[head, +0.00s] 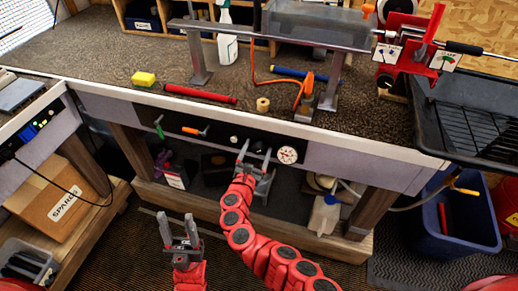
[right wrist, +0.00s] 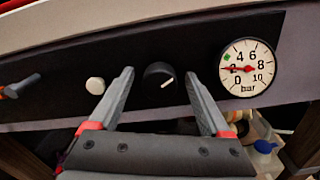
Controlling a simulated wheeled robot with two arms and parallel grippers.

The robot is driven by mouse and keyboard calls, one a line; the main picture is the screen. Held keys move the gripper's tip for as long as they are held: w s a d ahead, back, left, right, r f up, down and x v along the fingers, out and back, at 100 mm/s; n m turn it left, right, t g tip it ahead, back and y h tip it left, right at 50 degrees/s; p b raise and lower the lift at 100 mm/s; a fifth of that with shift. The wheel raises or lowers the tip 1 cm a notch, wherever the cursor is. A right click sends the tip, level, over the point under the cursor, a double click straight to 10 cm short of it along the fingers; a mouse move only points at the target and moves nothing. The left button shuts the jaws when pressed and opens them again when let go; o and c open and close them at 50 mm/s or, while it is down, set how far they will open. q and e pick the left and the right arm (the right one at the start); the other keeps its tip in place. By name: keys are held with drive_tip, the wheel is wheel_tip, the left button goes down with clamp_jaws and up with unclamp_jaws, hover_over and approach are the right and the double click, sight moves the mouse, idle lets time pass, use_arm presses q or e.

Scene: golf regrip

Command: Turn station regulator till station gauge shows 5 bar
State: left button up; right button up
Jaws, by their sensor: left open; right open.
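The station regulator is a black round knob (right wrist: 160,83) with a white pointer line, set in the dark front panel of the bench. The line points to the upper right in the right wrist view. The station gauge (right wrist: 247,68) is a white dial to its right, also in the head view (head: 288,155). Its red needle points left, near the 2. My right gripper (right wrist: 167,80) is open, its fingers either side of the knob in the picture; contact cannot be told. My left gripper (head: 179,220) is open and empty, low in front of the bench.
A white button (right wrist: 95,86) and an orange-tipped lever (head: 195,131) sit left of the knob on the panel. The bench top (head: 130,62) overhangs the panel. A blue bin (head: 455,225) stands at the right, a cardboard box (head: 58,195) at the left.

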clamp_jaws()
drive_tip(key=shift+f+m+b, duration=0.15)
drive_tip(key=shift+m+b, duration=0.35)
drive_tip(key=shift+b, duration=0.25)
drive_tip(key=m+b, duration=0.7)
drive_tip(key=b, duration=0.2)
drive_tip(key=m+b, duration=0.7)
drive_tip(key=b, duration=0.2)
drive_tip(key=shift+d+f+m+b, duration=0.1)
drive_tip(key=shift+f+m+b, duration=0.1)
drive_tip(key=shift+m+b, duration=0.1)
drive_tip(key=shift+r+m+b, duration=0.2)
drive_tip(key=shift+m+b, duration=1.15)
drive_tip(key=shift+m, duration=0.05)
unclamp_jaws()
